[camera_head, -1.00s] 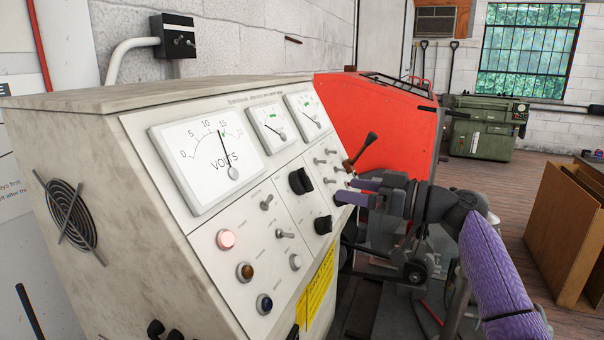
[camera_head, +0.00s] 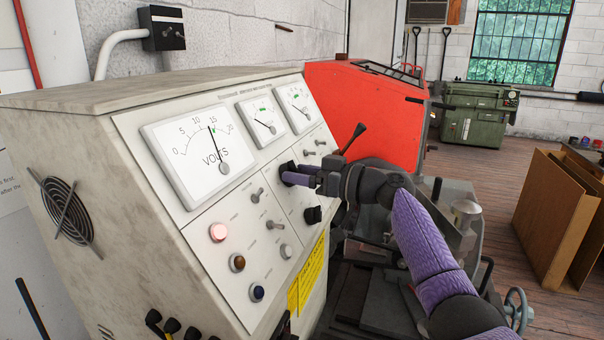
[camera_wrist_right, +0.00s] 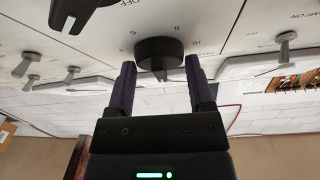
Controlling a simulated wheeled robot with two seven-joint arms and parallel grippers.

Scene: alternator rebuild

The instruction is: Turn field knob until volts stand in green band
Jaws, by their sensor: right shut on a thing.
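The panel of a grey test bench carries a large VOLTS meter (camera_head: 200,158). Its needle stands close to the 15 mark, by a small green mark; I cannot tell if it is inside the band. My right gripper (camera_head: 291,175) is at the upper black knob on the panel, its purple fingers largely covering it. In the right wrist view the black knob (camera_wrist_right: 158,51) sits between the two fingertips (camera_wrist_right: 160,70), and the gripper is shut on it. The knob's label is too small to read. My left gripper is not in view.
A lower black knob (camera_head: 313,215) and several toggle switches surround the gripper. A red cabinet (camera_head: 375,108) stands behind. A green machine (camera_head: 478,118) and brown panels (camera_head: 560,215) are farther right.

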